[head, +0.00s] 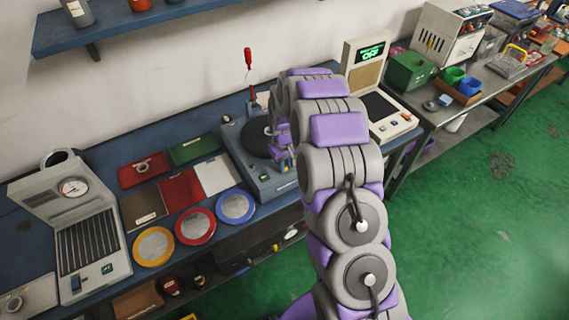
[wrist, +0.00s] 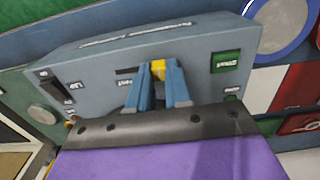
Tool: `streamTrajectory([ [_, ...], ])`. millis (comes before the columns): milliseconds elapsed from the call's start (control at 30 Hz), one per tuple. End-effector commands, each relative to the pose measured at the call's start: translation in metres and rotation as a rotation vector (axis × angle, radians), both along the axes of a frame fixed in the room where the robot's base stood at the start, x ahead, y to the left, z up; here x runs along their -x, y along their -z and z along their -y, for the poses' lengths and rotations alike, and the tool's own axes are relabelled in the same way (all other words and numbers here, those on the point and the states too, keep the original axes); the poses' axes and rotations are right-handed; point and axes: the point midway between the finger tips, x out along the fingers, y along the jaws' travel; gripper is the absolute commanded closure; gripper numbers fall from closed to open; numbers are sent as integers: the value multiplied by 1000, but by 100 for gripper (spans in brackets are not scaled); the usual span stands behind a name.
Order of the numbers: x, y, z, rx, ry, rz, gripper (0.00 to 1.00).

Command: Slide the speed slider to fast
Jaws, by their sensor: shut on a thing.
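The blue-grey machine (head: 268,185) with a dark round disc (head: 258,135) stands on the bench in the head view. Its control panel (wrist: 200,58) fills the upper middle of the wrist view. The speed slider is a yellow knob (wrist: 158,69) on that panel. My gripper (wrist: 158,76) is shut on the yellow knob, with a blue finger on each side of it. A dark slot (wrist: 126,71) shows to the left of the fingers. In the head view, my gripper (head: 284,160) is at the machine's right side, and my arm hides part of it.
A green button (wrist: 226,62) lies right of the knob, and a dark switch (wrist: 50,80) lies at the panel's left. Coloured plates (head: 235,207) and flat panels (head: 180,190) lie left of the machine. A console with a lit display (head: 370,51) stands to its right.

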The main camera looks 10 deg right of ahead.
Motion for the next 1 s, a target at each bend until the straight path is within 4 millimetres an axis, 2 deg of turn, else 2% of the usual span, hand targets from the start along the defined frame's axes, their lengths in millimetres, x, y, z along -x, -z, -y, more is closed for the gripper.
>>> streamTrajectory([
  [167, -1, 0, 4, 0, 1, -3, 100],
  [267, -5, -1, 16, 0, 2, -2, 100],
  [400, -14, 0, 42, 0, 3, -2, 100],
  [500, -17, 0, 52, -1, 1, -1, 100],
  [733, -17, 0, 53, 0, 0, 0, 100],
  [767, -17, 0, 53, 0, 0, 0, 81],
  [1000, -17, 0, 53, -1, 0, 0, 58],
])
